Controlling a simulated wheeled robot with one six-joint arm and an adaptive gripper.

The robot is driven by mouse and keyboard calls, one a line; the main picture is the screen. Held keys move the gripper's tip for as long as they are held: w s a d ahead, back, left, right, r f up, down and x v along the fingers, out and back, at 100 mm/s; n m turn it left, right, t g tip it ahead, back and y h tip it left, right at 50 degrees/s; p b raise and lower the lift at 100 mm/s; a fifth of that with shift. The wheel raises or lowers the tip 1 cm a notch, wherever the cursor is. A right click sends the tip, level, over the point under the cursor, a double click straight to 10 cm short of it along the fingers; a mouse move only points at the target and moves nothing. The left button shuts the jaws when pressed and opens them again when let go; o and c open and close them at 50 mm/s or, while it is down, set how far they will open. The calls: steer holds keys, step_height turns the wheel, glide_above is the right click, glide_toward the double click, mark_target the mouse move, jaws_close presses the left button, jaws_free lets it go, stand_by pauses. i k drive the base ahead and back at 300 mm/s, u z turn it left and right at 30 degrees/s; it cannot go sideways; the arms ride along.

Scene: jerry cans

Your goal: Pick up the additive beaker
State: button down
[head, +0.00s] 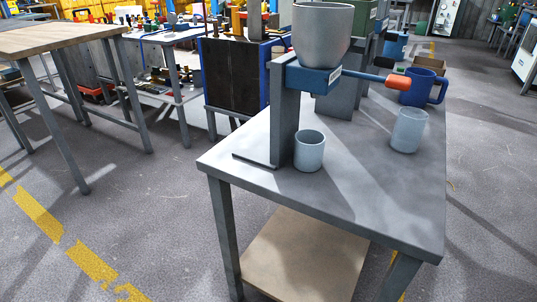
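Two pale cups stand upright on the grey metal table (365,195). One is a whitish cup (309,152) at the foot of a dispenser stand, below its grey hopper (322,35). The other is a paler, see-through-looking beaker (408,132) near the table's right edge, apart from other things. I cannot read a label on either, so I cannot tell for certain which is the additive beaker. My gripper is not in view.
The dispenser's lever with an orange handle (398,82) sticks out to the right above the table. The table front is clear. A wood-topped table (55,38) is at left.

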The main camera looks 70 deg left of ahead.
mark_target(309, 151)
steer(key=u, duration=4.65)
steer(key=i, duration=1.9)
steer(key=z, duration=3.25)
